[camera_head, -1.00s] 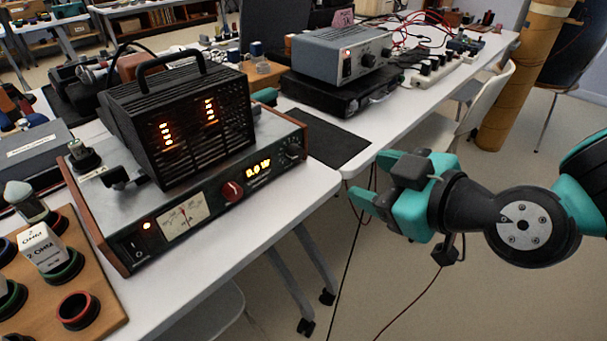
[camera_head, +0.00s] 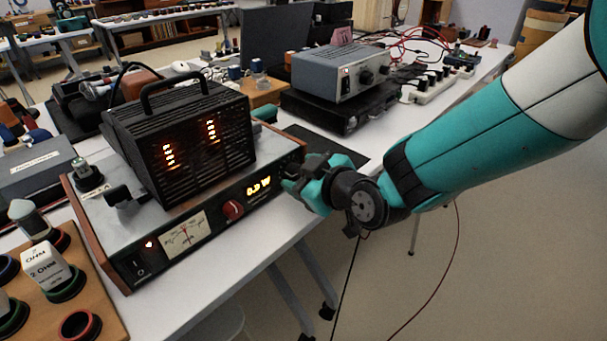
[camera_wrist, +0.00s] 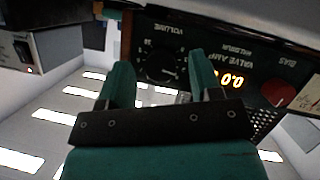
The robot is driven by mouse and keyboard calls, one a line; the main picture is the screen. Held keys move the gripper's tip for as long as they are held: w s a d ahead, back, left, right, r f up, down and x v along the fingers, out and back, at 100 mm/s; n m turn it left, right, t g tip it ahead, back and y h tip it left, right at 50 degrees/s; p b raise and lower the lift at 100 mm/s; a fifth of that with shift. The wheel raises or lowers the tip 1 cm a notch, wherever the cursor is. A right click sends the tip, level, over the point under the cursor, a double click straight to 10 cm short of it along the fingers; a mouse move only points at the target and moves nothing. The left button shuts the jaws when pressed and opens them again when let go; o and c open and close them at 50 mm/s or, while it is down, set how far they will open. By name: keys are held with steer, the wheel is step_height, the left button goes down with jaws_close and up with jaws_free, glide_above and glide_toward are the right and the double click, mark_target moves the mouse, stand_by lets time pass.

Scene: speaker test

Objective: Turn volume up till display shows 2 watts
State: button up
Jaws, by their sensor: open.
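The valve amplifier's front panel (camera_head: 205,224) faces me, with a lit amber display (camera_head: 258,187) that seems to read 0.0 W. The display also shows upside down in the wrist view (camera_wrist: 229,80). The black volume knob (camera_wrist: 165,67), labelled VOLUME, appears between my two teal fingers in the wrist view; I cannot tell whether they touch it. In the head view my gripper (camera_head: 297,180) is at the panel's right end and hides the knob. My gripper is open, with nothing held.
A red bias knob (camera_head: 233,210) and a needle meter (camera_head: 184,234) are left of the display. A black valve cage (camera_head: 185,140) with a handle stands on the amplifier. A grey instrument (camera_head: 340,72) sits on a black case behind. Free floor lies to the right.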

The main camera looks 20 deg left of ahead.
steer(key=shift+a, duration=0.1)
steer(key=c, duration=0.9)
steer(key=shift+c, duration=0.2)
steer(key=shift+w+m, duration=0.1)
steer(key=shift+m, duration=0.2)
steer(key=m+g+y+b, duration=0.1)
steer(key=m+g, duration=0.1)
steer(key=m, duration=0.1)
steer(key=shift+w+f+g, duration=0.1)
steer(key=shift+g, duration=0.2)
steer(key=shift+m+g+y+b, duration=0.6)
steer(key=shift+m+g, duration=0.5)
steer(key=shift+m, duration=0.7)
steer(key=o, duration=0.9)
